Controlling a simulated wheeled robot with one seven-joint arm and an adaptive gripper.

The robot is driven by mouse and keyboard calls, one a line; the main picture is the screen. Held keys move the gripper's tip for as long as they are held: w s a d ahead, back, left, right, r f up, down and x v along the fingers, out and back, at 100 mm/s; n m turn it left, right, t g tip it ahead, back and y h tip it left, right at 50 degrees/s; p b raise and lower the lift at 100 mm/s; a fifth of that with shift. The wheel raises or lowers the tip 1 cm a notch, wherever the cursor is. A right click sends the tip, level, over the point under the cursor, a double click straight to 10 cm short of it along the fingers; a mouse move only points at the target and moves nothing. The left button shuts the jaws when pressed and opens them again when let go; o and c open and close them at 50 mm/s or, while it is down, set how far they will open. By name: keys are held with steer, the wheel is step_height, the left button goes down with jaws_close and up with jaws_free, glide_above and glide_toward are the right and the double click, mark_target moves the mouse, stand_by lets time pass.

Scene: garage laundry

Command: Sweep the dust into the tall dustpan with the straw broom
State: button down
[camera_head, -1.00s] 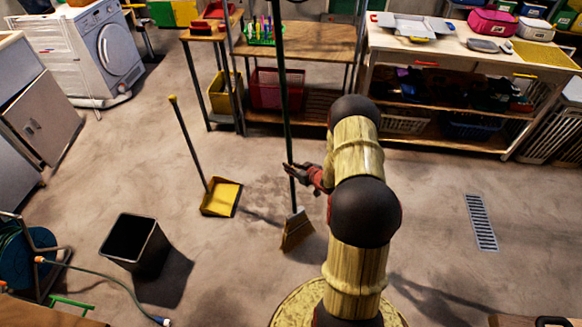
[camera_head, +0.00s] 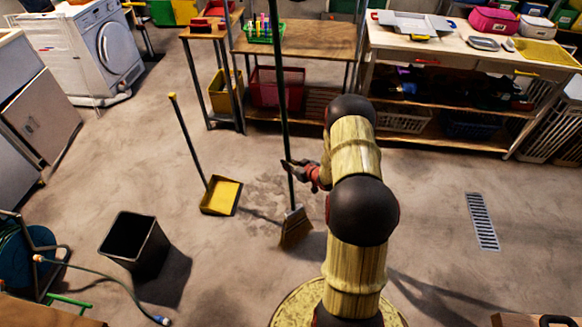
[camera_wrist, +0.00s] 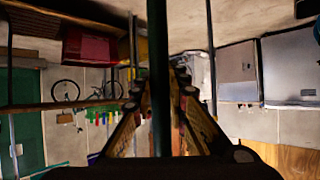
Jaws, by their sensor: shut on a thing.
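The straw broom (camera_head: 295,228) stands nearly upright in the head view, its bristles on or just above the floor; I cannot tell which. My gripper (camera_head: 291,170) is shut on its dark green handle, which also runs through the middle of the wrist view (camera_wrist: 160,60) between my fingers (camera_wrist: 162,100). The tall yellow dustpan (camera_head: 221,196) sits on the floor to the left of the broom, its long handle (camera_head: 188,135) leaning up and left. A patch of dark dust (camera_head: 268,188) lies on the floor between dustpan and broom, partly behind the broom handle.
A black bin (camera_head: 137,243) stands at lower left, near a hose (camera_head: 115,282). Wooden shelving (camera_head: 310,42) and a workbench (camera_head: 460,50) line the back. A floor drain (camera_head: 482,222) is at right. Open concrete surrounds the dustpan.

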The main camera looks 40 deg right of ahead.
steer(key=w+d+b, duration=0.2)
steer(key=w+b, duration=0.2)
steer(key=w, duration=2)
steer(key=shift+w, duration=0.3)
stand_by(0.4)
steer(key=shift+r, duration=0.1)
